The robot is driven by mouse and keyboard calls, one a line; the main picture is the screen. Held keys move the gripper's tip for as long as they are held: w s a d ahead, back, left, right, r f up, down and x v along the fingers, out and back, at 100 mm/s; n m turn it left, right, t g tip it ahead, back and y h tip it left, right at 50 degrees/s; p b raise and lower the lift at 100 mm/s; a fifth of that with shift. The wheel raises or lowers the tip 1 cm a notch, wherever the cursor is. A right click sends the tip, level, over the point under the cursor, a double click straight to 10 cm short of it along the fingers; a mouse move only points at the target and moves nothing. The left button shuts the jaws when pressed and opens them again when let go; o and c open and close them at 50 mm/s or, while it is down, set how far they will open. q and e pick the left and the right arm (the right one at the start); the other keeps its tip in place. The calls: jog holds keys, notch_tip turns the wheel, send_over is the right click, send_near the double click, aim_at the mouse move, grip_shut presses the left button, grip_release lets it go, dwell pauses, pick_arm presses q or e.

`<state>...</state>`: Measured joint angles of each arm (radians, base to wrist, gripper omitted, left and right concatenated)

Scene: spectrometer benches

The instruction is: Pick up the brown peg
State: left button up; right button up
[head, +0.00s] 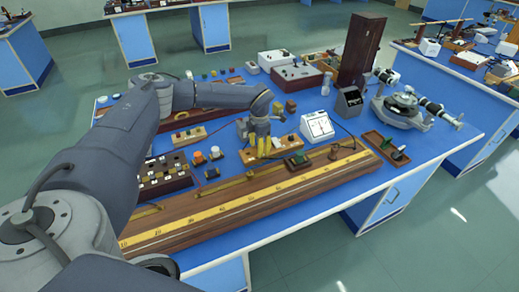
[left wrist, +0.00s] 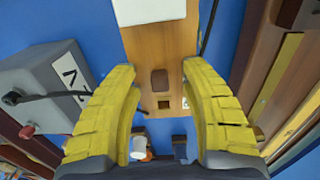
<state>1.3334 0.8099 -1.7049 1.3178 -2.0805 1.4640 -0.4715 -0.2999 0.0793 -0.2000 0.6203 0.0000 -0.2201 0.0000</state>
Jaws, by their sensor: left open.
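A small brown block, seemingly the brown peg (left wrist: 160,80), shows on a light wooden board (left wrist: 150,48) in the left wrist view. It lies between the two yellow fingers of my left gripper (left wrist: 160,85), with free space on both sides. A smaller dark square (left wrist: 163,104) shows below it on the same board. In the head view my left gripper (head: 259,148) points down over the wooden board (head: 292,143). The gripper is open and holds nothing. The fingers partly hide the board there, and the exact height above it is unclear. My right gripper is not in view.
A long wooden rail with a yellow scale (head: 230,203) runs along the front of the blue bench. A white meter (head: 317,127) stands right of the gripper. A grey box (left wrist: 45,85) is close to the left finger in the wrist view.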

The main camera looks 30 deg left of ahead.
pick_arm(q)
grip_shut()
jog(key=shift+r, duration=0.1)
dwell(0.4)
notch_tip(320, 180, up, 23)
jog(key=shift+n, duration=0.9)
jog(key=s+f, duration=0.2)
jog(key=f, duration=0.3)
jog(key=s+a+f, duration=0.1)
jog(key=s+f, duration=0.1)
jog(key=f, duration=0.4)
jog(key=s+f, duration=0.2)
jog(key=f, duration=0.4)
jog(key=shift+s+a, duration=0.1)
jog(key=shift+a, duration=0.05)
jog(key=shift+a+f+n, duration=0.2)
jog(key=shift+f+n, duration=0.05)
jog(key=shift+n, duration=0.05)
jog(key=shift+w+a+r+n, duration=0.25)
jog(key=shift+w+a+n, duration=0.05)
jog(key=shift+w+n, duration=0.2)
jog(key=shift+w+a+r+n, duration=0.25)
jog(key=shift+w+n, duration=0.25)
